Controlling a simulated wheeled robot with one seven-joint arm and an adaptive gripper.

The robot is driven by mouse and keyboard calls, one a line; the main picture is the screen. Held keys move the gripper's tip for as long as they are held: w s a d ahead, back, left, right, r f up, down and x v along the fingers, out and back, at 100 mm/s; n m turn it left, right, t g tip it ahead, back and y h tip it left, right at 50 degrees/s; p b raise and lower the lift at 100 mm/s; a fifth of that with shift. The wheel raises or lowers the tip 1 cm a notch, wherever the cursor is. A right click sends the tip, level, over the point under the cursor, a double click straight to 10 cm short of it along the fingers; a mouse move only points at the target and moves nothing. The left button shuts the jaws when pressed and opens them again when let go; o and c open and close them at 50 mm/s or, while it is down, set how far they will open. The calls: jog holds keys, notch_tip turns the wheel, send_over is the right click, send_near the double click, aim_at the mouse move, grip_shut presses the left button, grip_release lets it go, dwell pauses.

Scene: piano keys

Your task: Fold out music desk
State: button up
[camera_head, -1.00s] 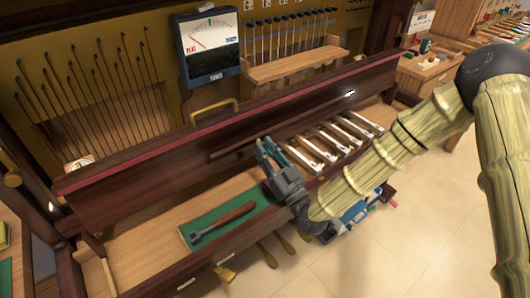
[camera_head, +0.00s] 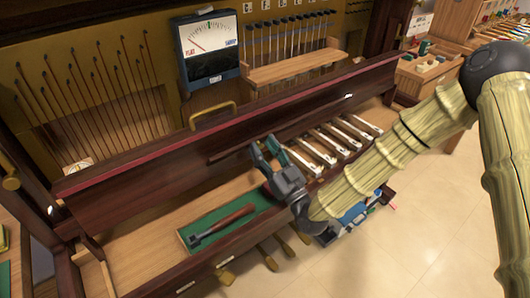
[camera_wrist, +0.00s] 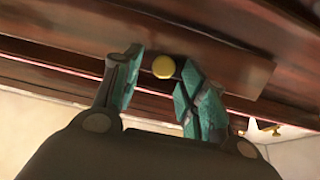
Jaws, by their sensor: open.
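The music desk is a dark reddish wooden panel (camera_head: 290,118) along the front of the piano, above the key area, with a narrow ledge strip on it. In the wrist view a brown wooden board (camera_wrist: 225,68) with a round brass knob (camera_wrist: 163,67) fills the upper middle. My gripper (camera_head: 266,148) is open in front of the panel, just left of the keys. In the wrist view its teal-padded fingers (camera_wrist: 158,85) stand apart on either side of the knob. I cannot tell whether they touch the board. The panel looks folded flat.
White keys (camera_head: 330,142) lie to the right of my gripper. A hammer-like tool (camera_head: 222,224) rests on a green mat (camera_head: 190,235) at lower left. A tuner meter (camera_head: 208,48) and a brass handle (camera_head: 213,112) are behind. Open floor lies at right.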

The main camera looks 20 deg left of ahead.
notch_tip(320, 180, up, 9)
dwell(0.5)
